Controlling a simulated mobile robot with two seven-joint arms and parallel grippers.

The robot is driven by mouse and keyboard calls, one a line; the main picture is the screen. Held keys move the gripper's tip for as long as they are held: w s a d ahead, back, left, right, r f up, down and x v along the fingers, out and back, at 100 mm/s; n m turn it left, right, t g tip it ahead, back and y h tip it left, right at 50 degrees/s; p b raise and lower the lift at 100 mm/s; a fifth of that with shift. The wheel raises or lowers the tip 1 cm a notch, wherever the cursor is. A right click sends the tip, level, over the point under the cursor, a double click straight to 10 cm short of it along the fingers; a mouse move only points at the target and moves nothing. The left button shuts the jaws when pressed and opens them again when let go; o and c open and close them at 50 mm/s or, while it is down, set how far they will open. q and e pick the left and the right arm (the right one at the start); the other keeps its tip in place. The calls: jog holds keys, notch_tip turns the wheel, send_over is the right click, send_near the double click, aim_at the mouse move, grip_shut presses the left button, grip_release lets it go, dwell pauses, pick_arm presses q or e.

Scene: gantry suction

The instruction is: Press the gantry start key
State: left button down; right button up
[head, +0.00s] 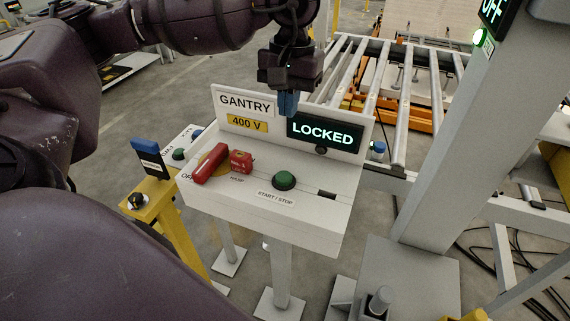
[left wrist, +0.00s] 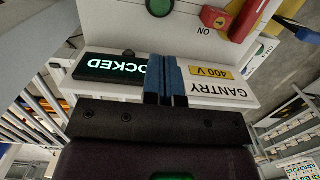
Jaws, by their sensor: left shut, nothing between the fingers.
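The gantry start key is a round green button (head: 284,180) on the white console's sloped top, with a START / STOP label below it. It also shows at the top edge of the left wrist view (left wrist: 160,5), partly cut off. My left gripper (head: 288,104) has blue fingers pressed together with nothing between them. It points down in front of the console's upright back panel, above and behind the green button, apart from it. The fingers also show in the left wrist view (left wrist: 160,62), covering part of the lit display. My right gripper is not in view.
The display (head: 325,132) reads LOCKED. A red handle (head: 210,163) and a red block (head: 241,161) sit left of the button. A yellow post with a black knob (head: 138,200) stands left. A grey column (head: 470,130) and roller conveyor (head: 390,85) stand right and behind.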

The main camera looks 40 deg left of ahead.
aim_at(284, 174)
pick_arm(q)
jog(key=shift+f, duration=0.1)
jog(key=f, duration=0.8)
jog(key=s+f+p, duration=0.1)
jog(key=f, duration=0.3)
jog(key=shift+s+f, duration=0.15)
jog(key=shift+f, duration=0.75)
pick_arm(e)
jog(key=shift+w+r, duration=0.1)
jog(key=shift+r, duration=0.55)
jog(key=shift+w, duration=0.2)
